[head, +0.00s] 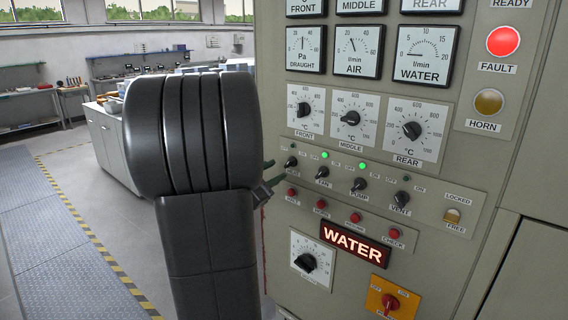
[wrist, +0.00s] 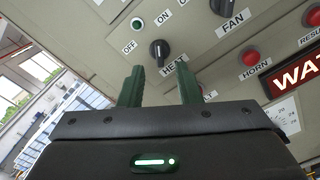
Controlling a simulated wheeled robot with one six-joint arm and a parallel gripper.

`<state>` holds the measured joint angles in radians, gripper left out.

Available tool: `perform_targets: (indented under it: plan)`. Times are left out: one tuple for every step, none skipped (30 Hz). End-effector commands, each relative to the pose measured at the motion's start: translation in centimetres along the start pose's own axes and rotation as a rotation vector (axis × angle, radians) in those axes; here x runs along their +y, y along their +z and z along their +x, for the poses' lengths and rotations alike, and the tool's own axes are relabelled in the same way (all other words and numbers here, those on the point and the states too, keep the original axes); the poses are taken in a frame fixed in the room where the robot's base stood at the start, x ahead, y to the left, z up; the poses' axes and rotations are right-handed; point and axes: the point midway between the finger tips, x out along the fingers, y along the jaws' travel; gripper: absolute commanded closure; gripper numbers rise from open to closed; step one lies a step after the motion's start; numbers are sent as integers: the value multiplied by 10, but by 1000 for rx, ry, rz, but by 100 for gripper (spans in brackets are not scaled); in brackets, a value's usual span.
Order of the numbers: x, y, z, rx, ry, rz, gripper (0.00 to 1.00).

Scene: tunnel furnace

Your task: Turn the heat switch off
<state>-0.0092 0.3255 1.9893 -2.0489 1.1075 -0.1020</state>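The heat switch (head: 290,162) is a black rotary knob at the left end of the switch row in the head view. It also shows in the wrist view (wrist: 159,50), above its HEAT label, with OFF to its left and ON to its right. The lamp (wrist: 137,23) by it looks dark green and unlit. I cannot tell for sure which way the knob points. My gripper (wrist: 159,82) has two green fingers apart with nothing between them. The knob lies just beyond the fingertips, roughly in line with the gap. In the head view my gripper (head: 275,172) is close to the panel's left edge.
The fan switch (head: 323,172), pump switch (head: 359,184) and vent switch (head: 401,199) stand to the right. Fan and pump lamps glow green. Red buttons, including horn (head: 321,204), lie just below. The red fault lamp (head: 503,41) and WATER sign (head: 355,243) are lit.

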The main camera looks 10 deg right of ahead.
Motion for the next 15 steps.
perform_targets:
  plan:
    - [1,2,10,-2,-4,0,69]
    - [1,2,14,-1,-3,0,69]
    - [0,2,20,-1,-4,0,69]
    - [0,2,24,-1,-4,0,69]
    - [1,2,28,-1,-2,0,69]
    - [1,2,33,0,-3,0,69]
    - [0,1,36,0,-3,0,69]
    - [0,1,38,0,-2,1,69]
    - [1,1,41,-1,-1,1,69]
    - [0,1,43,-1,-1,1,69]
    - [0,1,45,-1,-1,1,69]
    - [0,1,46,-1,-1,1,69]
    - [0,1,47,0,-1,1,69]
    - [0,0,47,0,-1,1,69]
    - [0,0,48,0,0,1,69]
